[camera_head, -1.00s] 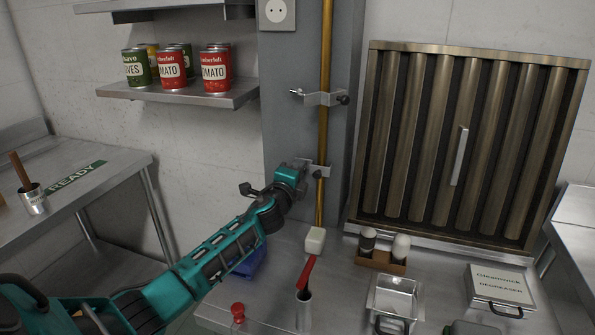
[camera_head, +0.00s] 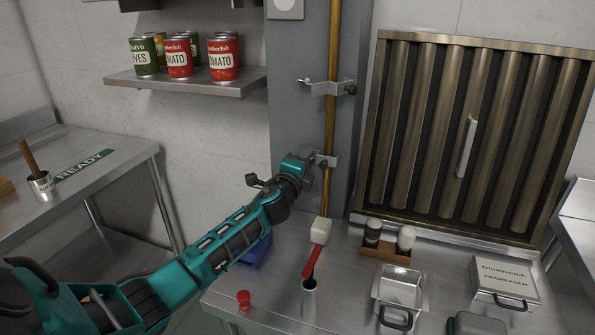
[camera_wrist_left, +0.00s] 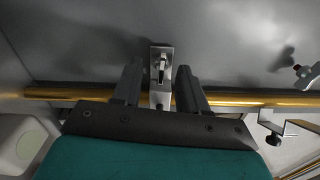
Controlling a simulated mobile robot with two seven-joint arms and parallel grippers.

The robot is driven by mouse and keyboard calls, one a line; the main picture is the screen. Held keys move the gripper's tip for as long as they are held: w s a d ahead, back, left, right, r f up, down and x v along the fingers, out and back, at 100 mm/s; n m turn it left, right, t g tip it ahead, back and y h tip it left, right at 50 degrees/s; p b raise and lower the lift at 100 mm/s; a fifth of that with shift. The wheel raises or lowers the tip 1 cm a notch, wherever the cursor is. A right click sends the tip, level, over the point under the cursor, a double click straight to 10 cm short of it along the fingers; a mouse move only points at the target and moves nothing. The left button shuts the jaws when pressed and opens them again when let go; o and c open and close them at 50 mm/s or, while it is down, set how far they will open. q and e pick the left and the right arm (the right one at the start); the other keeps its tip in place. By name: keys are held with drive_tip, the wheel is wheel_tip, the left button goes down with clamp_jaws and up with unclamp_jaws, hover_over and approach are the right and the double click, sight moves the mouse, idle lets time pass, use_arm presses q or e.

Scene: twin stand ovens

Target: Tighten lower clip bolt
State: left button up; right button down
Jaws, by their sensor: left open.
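The lower clip (camera_head: 326,160) is a metal bracket on the grey column, around the brass pipe (camera_head: 331,110). In the left wrist view the lower clip (camera_wrist_left: 161,62) stands upright in the picture, with the bolt (camera_wrist_left: 161,70) on its plate. My left gripper (camera_head: 312,160) is at the lower clip and hides part of it. In the wrist view its two fingers (camera_wrist_left: 160,84) are apart, one on each side of the clip and bolt. I cannot tell whether they touch it. My right gripper is not in view.
The upper clip (camera_head: 327,87) holds the same pipe higher up. Below stand a white block (camera_head: 321,230), a red-handled tool in a metal cup (camera_head: 309,298), a shaker caddy (camera_head: 385,250) and a steel pan (camera_head: 400,288). A shelf (camera_head: 185,83) with cans is at the left.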

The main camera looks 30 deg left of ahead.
use_arm(q)
drive_tip(key=v, duration=1.2)
drive_tip(key=shift+s, duration=0.35)
drive_tip(key=shift+o, duration=0.2)
drive_tip(key=shift+d, duration=0.1)
